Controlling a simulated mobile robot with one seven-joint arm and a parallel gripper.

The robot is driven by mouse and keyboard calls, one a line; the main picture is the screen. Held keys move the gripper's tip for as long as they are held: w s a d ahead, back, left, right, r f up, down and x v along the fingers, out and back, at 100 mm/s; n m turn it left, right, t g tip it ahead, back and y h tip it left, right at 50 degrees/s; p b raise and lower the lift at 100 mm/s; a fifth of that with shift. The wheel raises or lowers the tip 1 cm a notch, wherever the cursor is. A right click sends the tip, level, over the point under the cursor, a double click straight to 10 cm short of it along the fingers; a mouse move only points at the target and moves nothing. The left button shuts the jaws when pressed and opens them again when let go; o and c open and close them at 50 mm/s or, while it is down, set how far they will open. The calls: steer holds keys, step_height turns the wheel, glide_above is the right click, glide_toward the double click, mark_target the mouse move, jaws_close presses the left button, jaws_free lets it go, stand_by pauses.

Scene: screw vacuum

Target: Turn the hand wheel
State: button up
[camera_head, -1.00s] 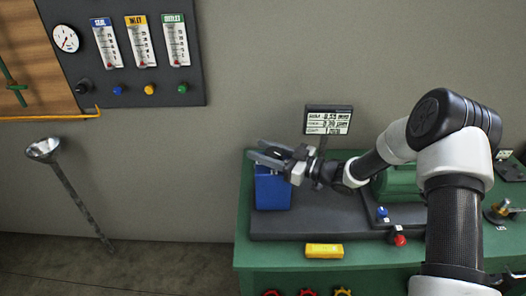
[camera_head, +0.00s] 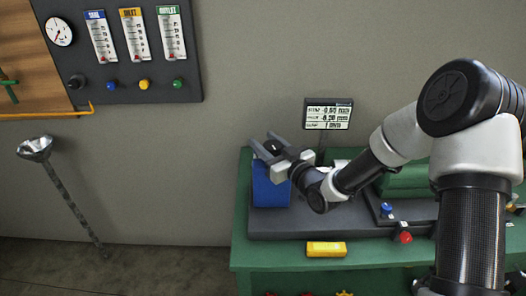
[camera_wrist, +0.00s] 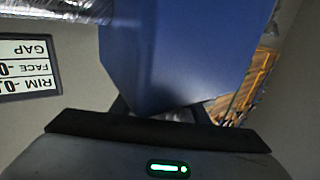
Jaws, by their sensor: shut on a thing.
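My gripper (camera_head: 272,148) is at the top of a blue block-like unit (camera_head: 270,188) at the left end of the green bench. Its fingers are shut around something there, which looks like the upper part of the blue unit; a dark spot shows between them. In the wrist view the blue unit (camera_wrist: 180,55) fills the middle, close to the gripper. Whether it bears a hand wheel is hidden. Small wheel-like tops, one yellow (camera_head: 344,293), barely show at the bottom edge under the bench front.
The green bench (camera_head: 243,215) carries a dark base plate, a green machine (camera_head: 405,180), a yellow block (camera_head: 326,249) and blue and red knobs. A display (camera_head: 328,114) stands behind. A gauge panel (camera_head: 120,60) and leaning funnel (camera_head: 70,195) are left. Floor between is clear.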

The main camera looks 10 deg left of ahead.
steer(key=m+t+h+b, duration=0.2)
steer(key=shift+w+d+f+h, duration=0.1)
steer(key=shift+d+f+h, duration=0.05)
steer(key=shift+f+h, duration=0.15)
steer(key=shift+w+d+r+m+t+h+b, duration=0.15)
steer(key=shift+d+m+t+h+b, duration=0.1)
steer(key=shift+m+t+h+b, duration=0.55)
steer(key=shift+r, duration=0.1)
steer(key=o, duration=1.1)
steer(key=shift+w, duration=0.1)
